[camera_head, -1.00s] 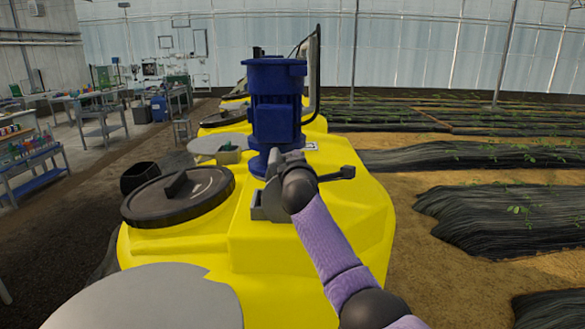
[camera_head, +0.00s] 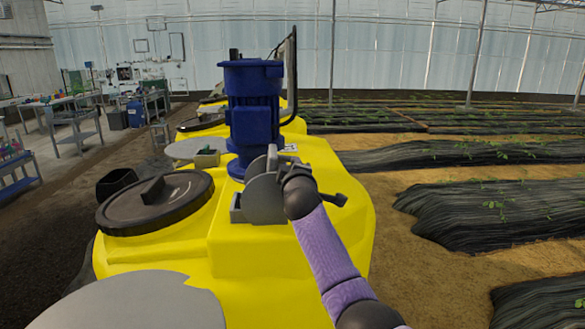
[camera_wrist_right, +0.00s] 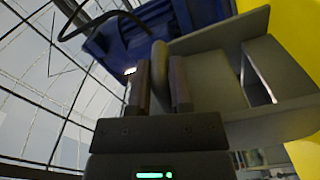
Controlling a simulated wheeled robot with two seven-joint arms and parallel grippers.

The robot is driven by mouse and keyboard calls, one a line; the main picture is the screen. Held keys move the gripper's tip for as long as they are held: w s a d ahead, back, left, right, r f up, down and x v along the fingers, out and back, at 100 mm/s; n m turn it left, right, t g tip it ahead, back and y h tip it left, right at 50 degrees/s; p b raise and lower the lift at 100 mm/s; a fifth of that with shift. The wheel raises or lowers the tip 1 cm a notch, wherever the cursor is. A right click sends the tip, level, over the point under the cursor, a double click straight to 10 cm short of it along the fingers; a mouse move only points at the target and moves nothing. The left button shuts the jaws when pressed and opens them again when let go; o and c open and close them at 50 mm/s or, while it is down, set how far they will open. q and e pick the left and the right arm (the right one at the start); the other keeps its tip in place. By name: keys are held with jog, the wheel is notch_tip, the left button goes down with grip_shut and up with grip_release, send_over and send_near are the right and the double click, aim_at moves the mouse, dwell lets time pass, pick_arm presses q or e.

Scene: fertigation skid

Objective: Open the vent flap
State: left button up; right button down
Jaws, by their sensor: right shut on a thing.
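The vent flap (camera_head: 264,200) is a grey plate on a small grey vent box (camera_head: 237,212) on top of the yellow tank. It stands tilted up from the box, with part of the box opening showing. My right gripper (camera_head: 273,160) is at the flap's upper edge, mostly hidden by my wrist in the head view. In the right wrist view, the fingers of my right gripper (camera_wrist_right: 160,88) are shut on a rounded grey handle (camera_wrist_right: 160,65). The grey vent box (camera_wrist_right: 275,75) shows beside it. My left gripper is not in view.
A blue motor (camera_head: 252,112) stands just behind the flap. A black round lid (camera_head: 155,203) lies to its left on the yellow tank (camera_head: 265,255). A grey round disc (camera_head: 145,305) is in front. Black covered plant beds (camera_head: 480,215) lie to the right.

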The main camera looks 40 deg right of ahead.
jog(key=shift+r, duration=0.15)
jog(key=c, duration=0.6)
grip_release()
jog(key=b+v, duration=0.1)
jog(key=v, duration=0.9)
